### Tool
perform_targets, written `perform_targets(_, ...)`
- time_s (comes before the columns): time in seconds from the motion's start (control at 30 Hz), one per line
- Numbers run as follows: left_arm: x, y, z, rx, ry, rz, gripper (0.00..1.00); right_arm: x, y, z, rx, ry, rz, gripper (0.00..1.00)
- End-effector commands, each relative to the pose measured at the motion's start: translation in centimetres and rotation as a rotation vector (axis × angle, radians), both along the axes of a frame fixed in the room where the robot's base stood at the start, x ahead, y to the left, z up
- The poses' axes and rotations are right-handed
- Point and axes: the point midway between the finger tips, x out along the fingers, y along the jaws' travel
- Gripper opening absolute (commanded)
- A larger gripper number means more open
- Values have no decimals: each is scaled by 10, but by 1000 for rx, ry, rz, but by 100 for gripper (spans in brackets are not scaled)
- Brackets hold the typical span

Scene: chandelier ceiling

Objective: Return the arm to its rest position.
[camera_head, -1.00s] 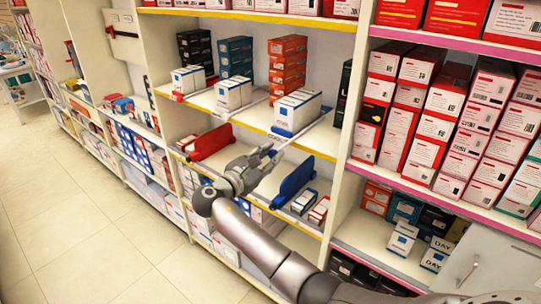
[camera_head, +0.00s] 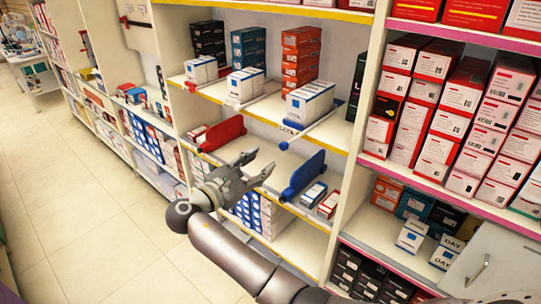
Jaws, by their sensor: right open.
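My right gripper (camera_head: 261,165) is open and empty, with its fingers apart. It is in front of the middle shelf (camera_head: 262,148), between the red divider (camera_head: 222,133) on its left and the blue divider (camera_head: 303,176) on its right. My right arm (camera_head: 232,252) reaches in from the bottom right, its wrist bent toward the shelf. My left arm and left gripper do not show.
White-and-blue boxes (camera_head: 310,101) and an orange stack (camera_head: 301,55) stand on the shelf above. Small boxes (camera_head: 329,204) lie right of the blue divider. Red-and-white boxes (camera_head: 452,113) fill the right-hand shelf. The tiled floor (camera_head: 85,210) at left is clear.

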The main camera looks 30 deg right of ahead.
Motion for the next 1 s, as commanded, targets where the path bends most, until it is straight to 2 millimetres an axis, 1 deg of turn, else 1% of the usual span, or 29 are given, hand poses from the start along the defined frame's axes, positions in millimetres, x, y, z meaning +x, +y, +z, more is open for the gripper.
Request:
perform_targets(0.03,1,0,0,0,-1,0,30,-3,8,-1,1,1,3,43)
perform_targets(0.1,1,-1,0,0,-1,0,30,-6,15,-1,0,1,1,43)
perform_targets(0.23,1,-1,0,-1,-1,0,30,-9,21,0,0,1,0,43)
perform_targets(0.67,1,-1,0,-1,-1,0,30,-9,22,0,-1,1,0,43)
perform_targets(0.77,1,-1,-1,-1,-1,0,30,-8,21,-7,4,7,7,43)
perform_targets(0.83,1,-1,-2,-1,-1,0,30,-4,20,-25,22,22,30,43)
perform_targets(0.87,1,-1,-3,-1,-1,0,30,-2,19,-38,34,34,44,43)
perform_targets(0.97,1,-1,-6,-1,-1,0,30,4,16,-97,109,73,108,43)
perform_targets(1.0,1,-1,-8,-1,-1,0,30,5,15,-127,152,91,137,43)
